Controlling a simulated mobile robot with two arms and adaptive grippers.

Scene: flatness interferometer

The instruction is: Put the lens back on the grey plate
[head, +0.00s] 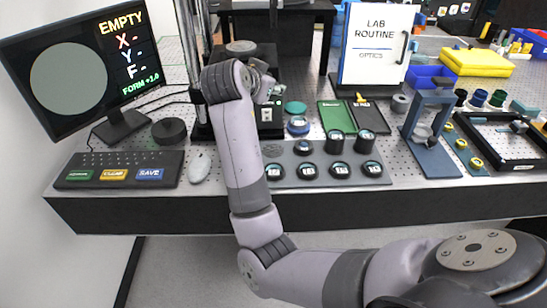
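The grey plate (322,157) lies near the bench's front edge, right of my forearm, which hides its left end. Several round black-rimmed lenses (340,169) sit on it in rows. A blue-rimmed round piece (298,126) stands on the bench just behind the plate; I cannot tell if it is a lens. My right gripper (268,88) is at the interferometer's black stand (240,48), behind the plate. The wrist hides much of its fingers, so its opening and any held lens cannot be made out. My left gripper is out of view.
The monitor (70,78) at left reads EMPTY. A keyboard (118,169), mouse (200,167) and dark round puck (169,131) lie left of my arm. Green and black trays (338,117), a white routine board (376,45) and a blue stand (430,150) crowd the right.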

